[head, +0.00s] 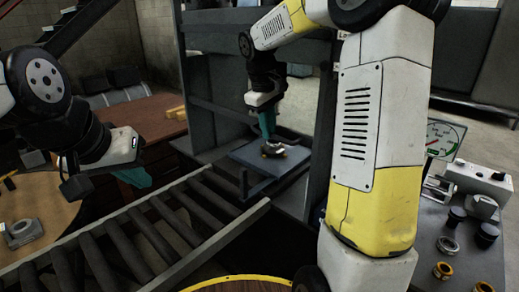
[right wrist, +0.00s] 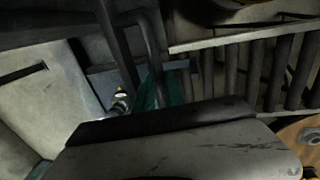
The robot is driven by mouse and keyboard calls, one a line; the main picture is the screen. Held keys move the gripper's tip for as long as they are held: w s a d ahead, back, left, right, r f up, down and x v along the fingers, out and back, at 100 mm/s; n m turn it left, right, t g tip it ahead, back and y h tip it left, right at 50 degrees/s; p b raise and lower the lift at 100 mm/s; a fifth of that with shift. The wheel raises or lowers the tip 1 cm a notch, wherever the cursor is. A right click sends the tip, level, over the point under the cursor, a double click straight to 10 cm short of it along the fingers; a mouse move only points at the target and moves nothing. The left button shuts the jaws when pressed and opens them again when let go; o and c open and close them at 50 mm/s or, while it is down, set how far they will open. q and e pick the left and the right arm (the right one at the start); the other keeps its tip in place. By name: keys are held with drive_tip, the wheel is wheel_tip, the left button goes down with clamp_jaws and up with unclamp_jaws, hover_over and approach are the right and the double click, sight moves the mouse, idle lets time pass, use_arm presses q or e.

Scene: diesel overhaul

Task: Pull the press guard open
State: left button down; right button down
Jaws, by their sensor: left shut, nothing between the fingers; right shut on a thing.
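The press (head: 193,75) is a tall grey frame in the middle of the head view, with a flat blue-grey plate (head: 240,157) low inside it. My right gripper (head: 268,130) reaches down above that plate, and its teal fingers are shut. In the right wrist view they (right wrist: 150,92) are beside a dark bent bar (right wrist: 152,45), which looks like the press guard's handle; the contact itself is partly hidden. A small part (head: 273,151) with yellow and dark areas sits on the plate below the fingers. My left gripper (head: 135,176) is shut and empty, left of the press.
A roller conveyor (head: 150,232) runs diagonally in front of the press. A round wooden table (head: 45,206) holding metal parts is at left. A bench (head: 425,245) at right carries a gauge (head: 443,138), rings and a grey box (head: 480,180). My right arm hides the press's right side.

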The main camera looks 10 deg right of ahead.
wheel_tip(320, 180, up, 6)
drive_tip(key=shift+r, duration=0.1)
idle(0.4)
drive_tip(key=c, duration=1.4)
unclamp_jaws()
wheel_tip(320, 180, up, 8)
drive_tip(key=a, duration=0.1)
drive_tip(key=shift+s+f, duration=0.25)
drive_tip(key=shift+s, duration=0.2)
drive_tip(key=shift+a, duration=0.1)
drive_tip(key=s+f+m+t+y, duration=0.2)
drive_tip(key=s+f, duration=0.3)
drive_tip(key=s, duration=0.7)
drive_tip(key=s+f+m+t+y, duration=0.2)
drive_tip(key=s+f+m, duration=0.3)
drive_tip(key=s, duration=0.7)
drive_tip(key=shift+f+t, duration=0.15)
drive_tip(key=shift+t, duration=0.25)
